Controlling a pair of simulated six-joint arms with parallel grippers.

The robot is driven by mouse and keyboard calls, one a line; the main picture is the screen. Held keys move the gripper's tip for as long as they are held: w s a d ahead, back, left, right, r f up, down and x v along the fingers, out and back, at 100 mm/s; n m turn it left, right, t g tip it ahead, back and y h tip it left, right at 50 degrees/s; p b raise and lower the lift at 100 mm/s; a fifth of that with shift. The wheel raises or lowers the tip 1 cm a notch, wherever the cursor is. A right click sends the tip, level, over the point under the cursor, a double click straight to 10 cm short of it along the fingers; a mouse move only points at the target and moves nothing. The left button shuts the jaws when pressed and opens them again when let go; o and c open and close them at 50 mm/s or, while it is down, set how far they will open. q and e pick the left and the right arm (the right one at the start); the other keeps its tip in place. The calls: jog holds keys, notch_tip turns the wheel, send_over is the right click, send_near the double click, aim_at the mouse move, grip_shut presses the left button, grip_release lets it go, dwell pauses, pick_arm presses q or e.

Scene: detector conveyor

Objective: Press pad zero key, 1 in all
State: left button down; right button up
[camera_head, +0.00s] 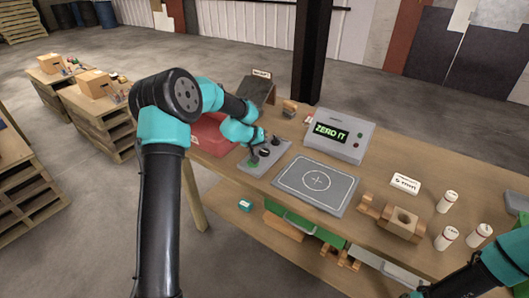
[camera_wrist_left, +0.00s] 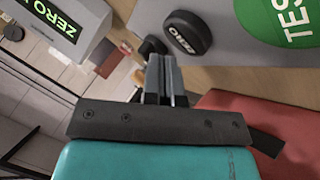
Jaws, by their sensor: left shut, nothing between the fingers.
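The black round key marked ZERO (camera_wrist_left: 184,33) sits on a grey key panel (camera_head: 246,168), just beyond and right of my left fingertips in the wrist view. My left gripper (camera_wrist_left: 163,62) is shut and empty; it also shows above the panel in the head view (camera_head: 259,142). I see no contact with the key. A large green TEST key (camera_wrist_left: 290,20) is farther right. A small dark part (camera_wrist_left: 152,47) is partly hidden behind the fingertips. The grey detector (camera_head: 344,143) shows "ZERO IT" on its display. My right gripper is out of view.
A red case (camera_head: 212,134) is close to the left arm. A "5 mm" card (camera_head: 405,184), a wooden block (camera_head: 403,222) and white cylinders (camera_head: 447,202) stand at the right of the bench.

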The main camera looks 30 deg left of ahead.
aim_at(263, 151)
pick_arm(q)
jog(key=shift+f, duration=0.85)
dwell(0.7)
jog(key=shift+r, duration=0.85)
jog(key=shift+r, duration=0.1)
jog(key=shift+r, duration=2.45)
